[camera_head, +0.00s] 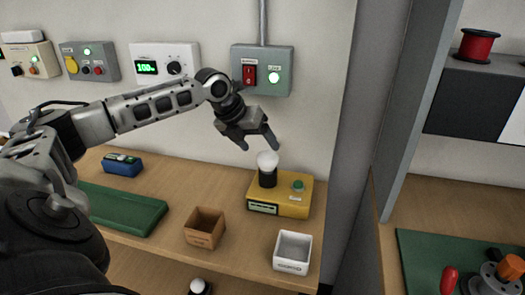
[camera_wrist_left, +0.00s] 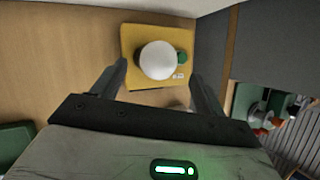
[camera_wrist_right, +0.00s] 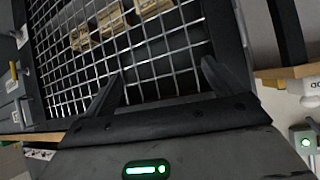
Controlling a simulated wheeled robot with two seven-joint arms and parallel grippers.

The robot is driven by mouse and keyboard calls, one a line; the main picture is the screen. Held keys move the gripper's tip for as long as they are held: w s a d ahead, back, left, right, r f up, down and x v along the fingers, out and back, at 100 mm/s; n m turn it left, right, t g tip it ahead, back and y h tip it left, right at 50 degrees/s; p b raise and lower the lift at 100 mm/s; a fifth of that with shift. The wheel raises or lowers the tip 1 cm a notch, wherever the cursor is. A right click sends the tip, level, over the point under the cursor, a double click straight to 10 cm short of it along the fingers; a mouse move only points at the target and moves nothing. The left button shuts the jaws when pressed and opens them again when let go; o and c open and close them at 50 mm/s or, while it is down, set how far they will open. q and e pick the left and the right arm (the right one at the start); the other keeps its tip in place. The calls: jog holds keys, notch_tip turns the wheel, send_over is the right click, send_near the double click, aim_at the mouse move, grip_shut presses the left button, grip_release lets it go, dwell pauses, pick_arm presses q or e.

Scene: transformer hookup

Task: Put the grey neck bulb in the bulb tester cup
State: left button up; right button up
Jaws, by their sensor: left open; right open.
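A white bulb (camera_head: 267,160) stands upright in the black cup (camera_head: 267,179) on the yellow bulb tester (camera_head: 293,195). The bulb's neck is hidden, so I cannot tell its colour. My left gripper (camera_head: 259,146) is open just above the bulb, apart from it. In the left wrist view the bulb (camera_wrist_left: 158,60) shows from above, beyond and between the open fingers (camera_wrist_left: 160,85). A second white bulb (camera_head: 198,286) shows low in the head view, below the bench edge. My right gripper (camera_wrist_right: 160,80) is open and empty before a wire mesh, away from the tester.
A brown open box (camera_head: 205,228) and a white open bin (camera_head: 293,251) stand at the bench's front. A green mat (camera_head: 120,207) and a blue device (camera_head: 122,164) lie to the left. A grey switch box (camera_head: 262,70) hangs above the tester.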

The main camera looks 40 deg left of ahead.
pick_arm(q)
jog(key=v, duration=0.8)
pick_arm(e)
jog(key=shift+w+r, duration=0.1)
jog(key=shift+f, duration=0.2)
